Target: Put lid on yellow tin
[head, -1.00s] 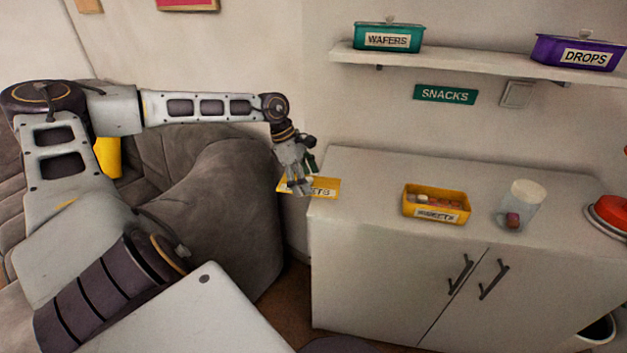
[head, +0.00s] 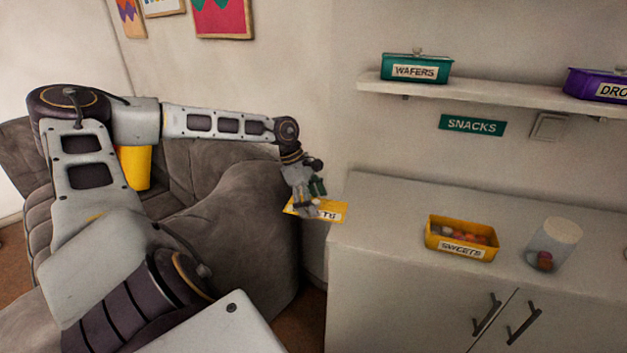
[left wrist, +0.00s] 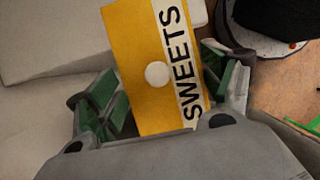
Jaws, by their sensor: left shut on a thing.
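The yellow tin (head: 434,242), labelled SWEETS, stands open on the cabinet top with several small round sweets inside. My left gripper (head: 305,206) is shut on a flat yellow lid (head: 337,210), in the air around the cabinet's left end, to the left of the tin. In the left wrist view the lid (left wrist: 132,50) sits between the green-padded fingers (left wrist: 160,92); it has a pale round knob and a SWEETS strip. The fingers hide part of the lid in the head view. My right gripper is not in view.
A clear jar (head: 556,238) with a few sweets stands right of the tin on the cabinet top (head: 385,205). A wall shelf (head: 480,96) above carries a green WAFERS tin (head: 415,69) and a purple DROPS tin (head: 590,86). A grey sofa (head: 235,200) is at left.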

